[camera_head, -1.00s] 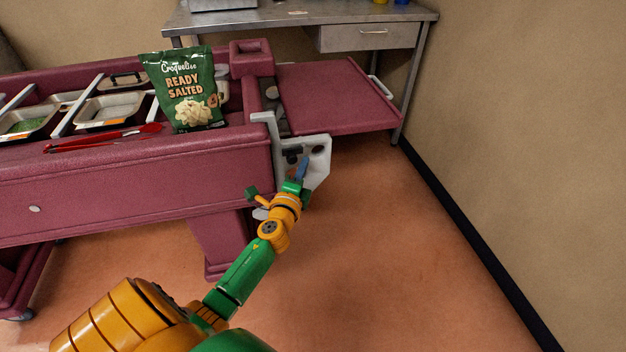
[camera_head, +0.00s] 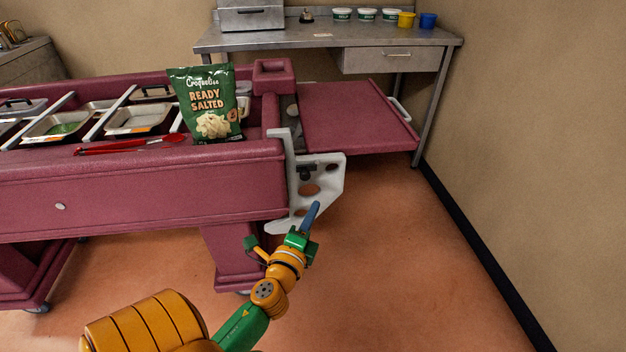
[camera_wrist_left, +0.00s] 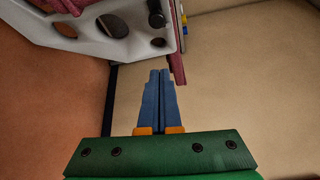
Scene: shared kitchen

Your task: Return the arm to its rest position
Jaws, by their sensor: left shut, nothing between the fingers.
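My left arm comes in from the bottom of the head view, in orange and green. Its gripper (camera_head: 312,216) has blue fingers that are shut and empty. The gripper is just in front of the white holed bracket (camera_head: 325,185) on the end of the maroon cart (camera_head: 150,195). In the left wrist view the blue fingers (camera_wrist_left: 159,90) lie side by side, pointing away, with nothing between them. The white bracket (camera_wrist_left: 85,35) shows at the upper left there, apart from the fingertips. My right gripper is in neither view.
A green crisp bag (camera_head: 207,105) stands on the cart, beside red tongs (camera_head: 130,146) and metal pans (camera_head: 140,118). A maroon side shelf (camera_head: 350,115) extends right. Behind is a steel table (camera_head: 300,42) with tubs. Open floor (camera_head: 400,240) lies between the cart and the right wall (camera_head: 540,130).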

